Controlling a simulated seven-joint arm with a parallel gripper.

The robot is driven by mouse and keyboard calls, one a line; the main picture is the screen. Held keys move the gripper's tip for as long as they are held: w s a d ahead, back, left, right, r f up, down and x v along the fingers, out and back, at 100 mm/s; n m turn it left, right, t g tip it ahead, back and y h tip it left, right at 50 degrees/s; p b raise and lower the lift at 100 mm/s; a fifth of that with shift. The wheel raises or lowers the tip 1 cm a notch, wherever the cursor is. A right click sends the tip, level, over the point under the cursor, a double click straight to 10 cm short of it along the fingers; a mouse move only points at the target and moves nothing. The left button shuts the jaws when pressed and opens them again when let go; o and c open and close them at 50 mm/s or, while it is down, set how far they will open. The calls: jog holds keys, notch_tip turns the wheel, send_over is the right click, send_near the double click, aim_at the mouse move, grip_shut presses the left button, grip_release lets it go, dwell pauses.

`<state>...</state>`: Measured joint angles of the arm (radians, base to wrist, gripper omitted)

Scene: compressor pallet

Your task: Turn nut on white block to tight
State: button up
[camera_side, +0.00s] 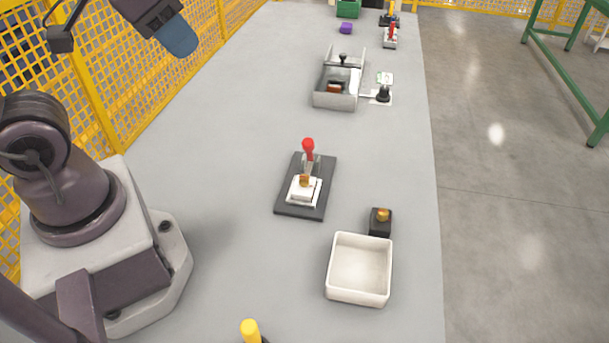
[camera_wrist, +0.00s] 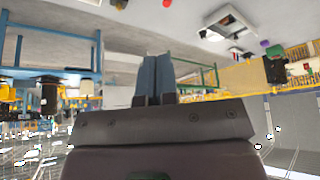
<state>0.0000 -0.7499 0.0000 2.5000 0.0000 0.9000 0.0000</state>
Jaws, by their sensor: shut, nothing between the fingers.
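A white block (camera_side: 303,192) sits on a dark base plate (camera_side: 290,207) in the middle of the grey table, in the side view. A small brass-orange nut (camera_side: 305,181) shows on top of it, too small to tell how tightly it sits. A toggle clamp with a red handle (camera_side: 308,146) stands just behind the block. My gripper (camera_side: 180,42) is raised high at the upper left, well away from the block. In the wrist view, its two blue fingers (camera_wrist: 154,78) are together with nothing between them. I cannot identify the white block in the wrist view.
An empty white bin (camera_side: 343,292) and a black block (camera_side: 380,228) with a brass piece on top stand at the front right. A grey metal box (camera_side: 335,101) and other fixtures stand farther back. A yellow-topped thing (camera_side: 250,331) is at the front edge. Yellow mesh fencing (camera_side: 120,60) runs along the left.

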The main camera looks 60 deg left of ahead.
jog(key=o, duration=0.3)
jog(key=shift+d, duration=0.1)
jog(key=o, duration=0.5)
jog(key=w+d+f+m+g, duration=0.1)
jog(key=w+d+f+g, duration=0.2)
jog(key=d+f, duration=0.1)
jog(key=shift+w+f+m+g+h, duration=0.2)
jog(key=shift+f+m+g+h, duration=0.15)
jog(key=shift+f, duration=0.35)
jog(key=n+g+y, duration=0.2)
jog(key=n+y, duration=0.3)
jog(key=n, duration=1.5)
send_near(305, 177)
jog(key=x, duration=0.8)
jog(key=shift+a+f, duration=0.1)
jog(key=shift+f, duration=0.3)
jog(key=shift+c, duration=0.4)
grip_shut()
